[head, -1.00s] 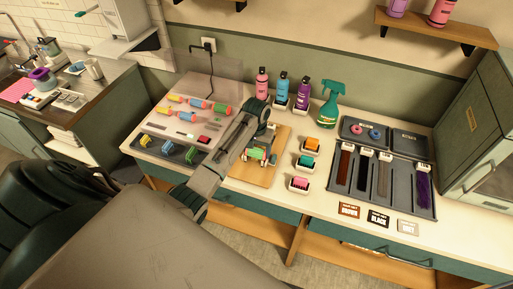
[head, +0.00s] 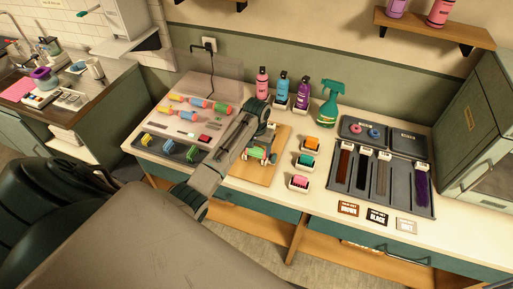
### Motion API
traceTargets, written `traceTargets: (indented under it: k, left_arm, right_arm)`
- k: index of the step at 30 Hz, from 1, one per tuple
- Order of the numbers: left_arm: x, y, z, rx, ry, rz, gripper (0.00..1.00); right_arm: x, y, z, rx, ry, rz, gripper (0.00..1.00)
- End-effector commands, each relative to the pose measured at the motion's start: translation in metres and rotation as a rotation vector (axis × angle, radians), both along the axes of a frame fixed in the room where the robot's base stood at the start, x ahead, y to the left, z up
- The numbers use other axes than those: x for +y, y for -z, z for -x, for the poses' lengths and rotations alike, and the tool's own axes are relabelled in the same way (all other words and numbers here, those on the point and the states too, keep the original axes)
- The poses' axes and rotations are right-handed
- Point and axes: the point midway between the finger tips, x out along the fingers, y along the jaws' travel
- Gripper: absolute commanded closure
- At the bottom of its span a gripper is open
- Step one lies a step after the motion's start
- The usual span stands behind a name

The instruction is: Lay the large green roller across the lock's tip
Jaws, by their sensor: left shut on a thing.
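My left gripper (head: 259,152) is low over the wooden board (head: 248,176), left of the small colored blocks. It is shut on a green thing (head: 256,154), which looks like the large green roller; the gripper and arm partly cover it. I cannot tell whether it touches the board. Several hair locks lie in the dark tray on the right: brown (head: 344,170), black (head: 362,174), grey (head: 381,178) and purple (head: 422,187). Which lock the task means is not clear, and any lock under my gripper is hidden. My right gripper is not in view.
Smaller rollers (head: 195,103) lie on the white mat at left, behind a dark tray (head: 166,148) with colored pieces. Bottles (head: 282,88) and a green spray bottle (head: 328,105) stand at the back. Orange, teal and pink blocks (head: 299,182) stand right of the board.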

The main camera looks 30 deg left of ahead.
Motion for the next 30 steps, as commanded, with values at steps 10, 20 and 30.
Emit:
traceTargets:
  k: [10, 20, 30]
  left_arm:
    - [-0.003, 0.014, 0.008, 0.025, 0.000, 0.007, 0.54]
    - [-0.004, 0.019, 0.008, 0.025, 0.001, 0.009, 0.54]
    - [-0.005, 0.023, 0.008, 0.023, 0.002, 0.012, 0.54]
  right_arm:
    - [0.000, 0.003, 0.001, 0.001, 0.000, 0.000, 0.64]
    - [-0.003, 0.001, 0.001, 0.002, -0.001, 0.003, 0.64]
    - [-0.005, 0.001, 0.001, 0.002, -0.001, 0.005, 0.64]
